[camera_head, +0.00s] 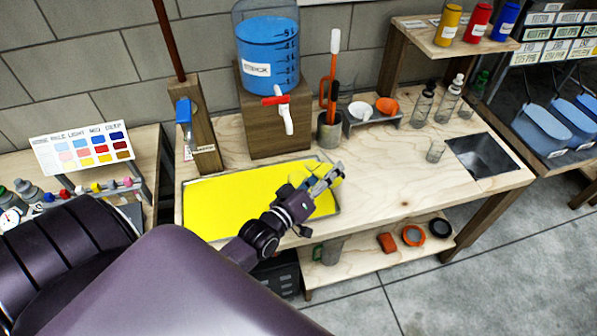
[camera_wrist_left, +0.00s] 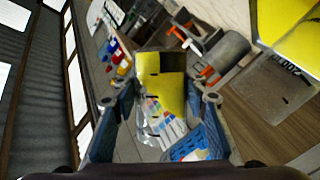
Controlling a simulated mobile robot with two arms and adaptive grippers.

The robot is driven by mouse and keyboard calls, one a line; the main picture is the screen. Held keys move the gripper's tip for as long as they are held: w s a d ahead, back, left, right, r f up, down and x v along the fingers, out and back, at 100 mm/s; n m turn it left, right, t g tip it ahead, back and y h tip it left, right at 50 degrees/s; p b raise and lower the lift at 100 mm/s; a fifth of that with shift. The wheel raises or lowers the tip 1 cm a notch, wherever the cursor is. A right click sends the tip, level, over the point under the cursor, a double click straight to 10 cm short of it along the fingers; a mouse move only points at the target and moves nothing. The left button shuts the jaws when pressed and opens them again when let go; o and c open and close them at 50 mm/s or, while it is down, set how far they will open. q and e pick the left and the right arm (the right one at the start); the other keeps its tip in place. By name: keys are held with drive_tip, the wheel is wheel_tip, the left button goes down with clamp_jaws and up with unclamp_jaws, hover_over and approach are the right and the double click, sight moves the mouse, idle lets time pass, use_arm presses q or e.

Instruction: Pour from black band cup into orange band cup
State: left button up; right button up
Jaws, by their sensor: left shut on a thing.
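My left gripper (camera_head: 334,177) reaches in over the right end of the yellow tray (camera_head: 230,205). Neither a black band cup nor an orange band cup can be told for sure. On the lower shelf lie an orange ring (camera_head: 413,227) and a black ring (camera_head: 440,220). My right gripper is not in view.
A blue-filled dispenser (camera_head: 268,55) with a red tap stands on a wooden block behind the tray. A holder with tools (camera_head: 329,130), a white bowl (camera_head: 360,111) and an orange bowl (camera_head: 387,104) stand at the back. The bench right of the gripper is mostly clear up to the sink (camera_head: 482,155).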

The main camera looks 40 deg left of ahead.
use_arm(q)
drive_tip(key=shift+a, duration=0.1)
drive_tip(key=shift+s, duration=0.1)
drive_tip(key=shift+f+n+b, duration=0.2)
drive_tip(key=shift+n+b, duration=0.1)
drive_tip(key=shift+b, duration=0.25)
drive_tip(key=shift+w+f+b, duration=0.2)
drive_tip(key=shift+b, duration=0.25)
drive_tip(key=shift+s, duration=0.15)
drive_tip(key=shift+f+n+b, duration=0.25)
drive_tip(key=shift+n+b, duration=0.05)
drive_tip(key=shift+b, duration=0.2)
drive_tip(key=shift+t, duration=0.3)
drive_tip(key=shift+f+b, duration=0.2)
drive_tip(key=shift+b, duration=0.25)
